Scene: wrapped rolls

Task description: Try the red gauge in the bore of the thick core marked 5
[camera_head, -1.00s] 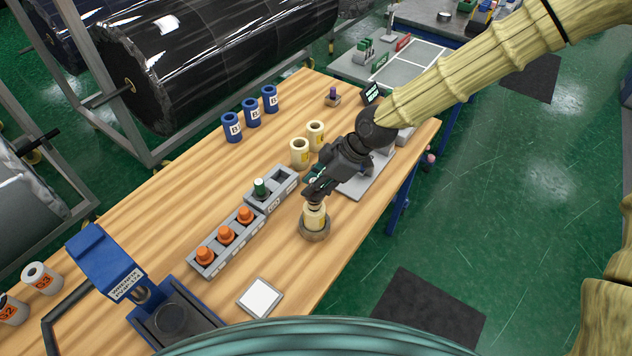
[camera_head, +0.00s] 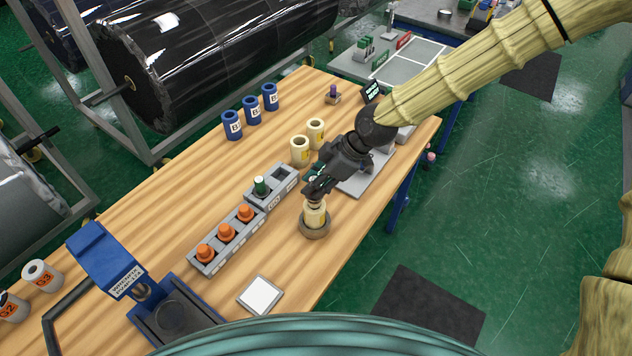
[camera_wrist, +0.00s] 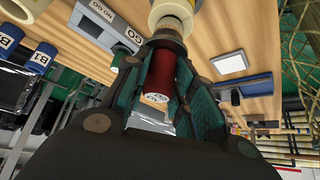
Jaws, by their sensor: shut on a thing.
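My gripper (camera_head: 315,192) is shut on the red gauge (camera_wrist: 160,75), whose red handle shows between the finger pads in the wrist view. A cream thick core (camera_head: 316,214) stands upright in a round brown ring holder (camera_head: 314,231) on the bench, straight below my gripper. In the wrist view the gauge's tan lower end meets the mouth of this core (camera_wrist: 172,12). How deep it sits in the bore is hidden. The number on the core is not readable. A grey GO / NO GO tray (camera_head: 272,188) to the left holds a green-topped gauge (camera_head: 260,187).
Two cream cores (camera_head: 300,151) stand behind my gripper, with several blue cores (camera_head: 232,126) farther left. A grey rack (camera_head: 224,246) holds orange plugs. A white pad (camera_head: 260,295) and a blue press (camera_head: 110,262) are nearer. Bare bench lies right of the ring holder.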

